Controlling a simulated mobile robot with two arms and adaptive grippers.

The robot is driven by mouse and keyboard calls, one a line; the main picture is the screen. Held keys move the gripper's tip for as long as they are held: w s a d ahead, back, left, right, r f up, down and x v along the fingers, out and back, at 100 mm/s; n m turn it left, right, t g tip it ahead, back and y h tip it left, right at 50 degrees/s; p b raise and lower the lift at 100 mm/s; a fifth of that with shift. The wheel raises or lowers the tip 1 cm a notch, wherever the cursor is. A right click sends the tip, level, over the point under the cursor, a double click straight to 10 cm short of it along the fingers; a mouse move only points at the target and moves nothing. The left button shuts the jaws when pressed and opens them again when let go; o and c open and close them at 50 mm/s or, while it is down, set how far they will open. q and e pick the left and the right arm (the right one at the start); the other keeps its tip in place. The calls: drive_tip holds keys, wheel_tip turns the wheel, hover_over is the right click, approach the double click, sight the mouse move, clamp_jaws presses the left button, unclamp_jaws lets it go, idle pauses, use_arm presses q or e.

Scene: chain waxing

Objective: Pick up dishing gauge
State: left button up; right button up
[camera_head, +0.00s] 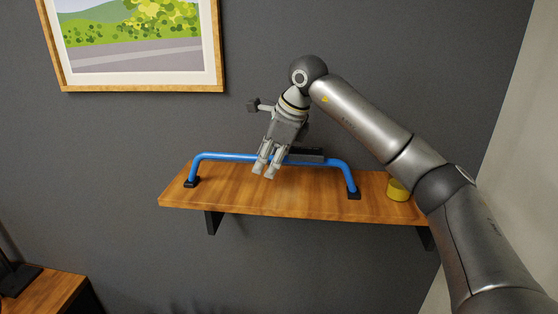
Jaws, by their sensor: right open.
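The dishing gauge (222,156) is a blue bent bar with black feet on a wooden wall shelf. Its left foot and right foot both rest on the shelf, and a dark part shows along its middle. My right gripper (264,171) reaches down from above at the middle of the bar. Its fingers are open, with the tips overlapping the bar in the picture. I cannot tell whether the bar lies between the fingers or behind them, or whether they touch it. The gripper hides part of the bar's middle. My left gripper is not in view.
The wooden shelf (298,202) is fixed to a dark wall on black brackets. A yellow round object (398,191) sits at its right end, close to my right arm. A framed picture (140,87) hangs at upper left. A wooden surface (45,290) shows at lower left.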

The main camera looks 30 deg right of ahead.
clamp_jaws()
drive_tip(key=shift+r, duration=0.1)
idle(0.4)
